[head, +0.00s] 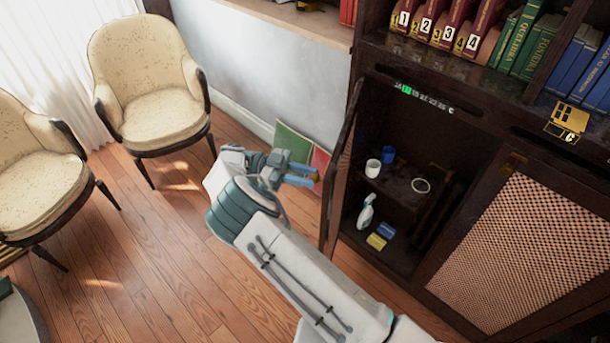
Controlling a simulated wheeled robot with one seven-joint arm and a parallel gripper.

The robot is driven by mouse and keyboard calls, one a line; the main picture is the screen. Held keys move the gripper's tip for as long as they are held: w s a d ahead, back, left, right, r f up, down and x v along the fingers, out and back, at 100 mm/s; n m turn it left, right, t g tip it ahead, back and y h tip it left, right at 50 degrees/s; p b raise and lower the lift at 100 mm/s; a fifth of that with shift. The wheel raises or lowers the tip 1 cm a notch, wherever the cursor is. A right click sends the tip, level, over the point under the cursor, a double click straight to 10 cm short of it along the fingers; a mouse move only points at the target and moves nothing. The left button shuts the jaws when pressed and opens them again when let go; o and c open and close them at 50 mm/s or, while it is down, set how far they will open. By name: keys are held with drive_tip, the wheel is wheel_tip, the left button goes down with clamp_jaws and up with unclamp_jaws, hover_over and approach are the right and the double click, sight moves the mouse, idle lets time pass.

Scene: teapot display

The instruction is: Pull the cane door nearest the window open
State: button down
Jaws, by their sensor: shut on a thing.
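The cane door nearest the window (343,160) stands swung wide open at the left of the dark wooden cabinet (480,95). I see it at a steep angle, with a narrow strip of its cane panel showing. My gripper (306,175) is at the left side of this door, its blue fingertips shut at the door's outer edge. The exact grip, and any handle there, is too small to make out. The cabinet's inside is exposed: a white cup (373,168), a blue cup (388,154), a spray bottle (366,211) and sponges (376,241) are in it.
A second cane door (525,250) to the right is closed. Books (440,25) fill the shelf above. Two cream armchairs (150,85) stand at the left by the white curtain (60,50). A green and red panel (293,142) leans against the wall behind my gripper. Open wooden floor lies at left.

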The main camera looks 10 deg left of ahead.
drive_tip(key=shift+w+r, duration=0.1)
drive_tip(key=shift+r, duration=0.1)
drive_tip(key=c, duration=1.1)
unclamp_jaws()
drive_tip(key=shift+d, duration=0.1)
drive_tip(key=shift+f, duration=0.1)
drive_tip(key=d+r+b, duration=0.5)
drive_tip(key=d+r, duration=0.6)
drive_tip(key=shift+d, duration=0.3)
